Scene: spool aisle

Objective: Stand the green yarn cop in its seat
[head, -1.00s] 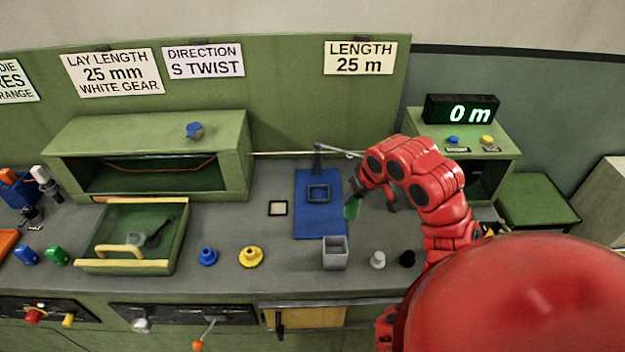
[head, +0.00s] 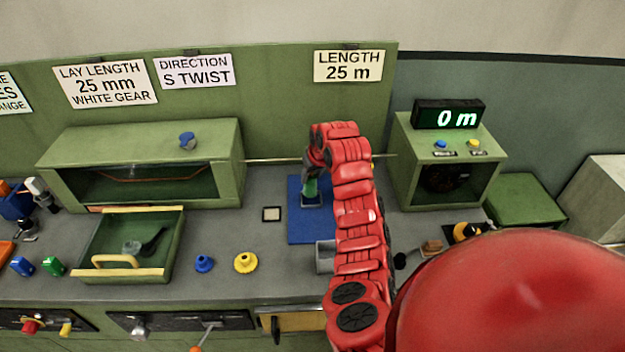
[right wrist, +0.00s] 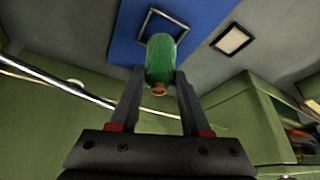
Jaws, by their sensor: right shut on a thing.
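The green yarn cop (right wrist: 160,62) is between the fingers of my right gripper (right wrist: 159,85), which is shut on it. In the head view the cop (head: 311,186) shows as a small green patch below my right gripper (head: 311,172), over the blue mat. The square seat frame (right wrist: 163,22) lies on the blue mat (head: 296,228). In the right wrist view the cop's far end overlaps the frame's near edge. I cannot tell whether the cop touches the seat. My left gripper is not in view.
A small black-rimmed square (head: 271,214) lies left of the mat. A grey square cup (head: 324,257) stands in front, partly behind my arm. A blue knob (head: 204,263) and a yellow knob (head: 246,262) stand further left, beside a green tray (head: 172,240).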

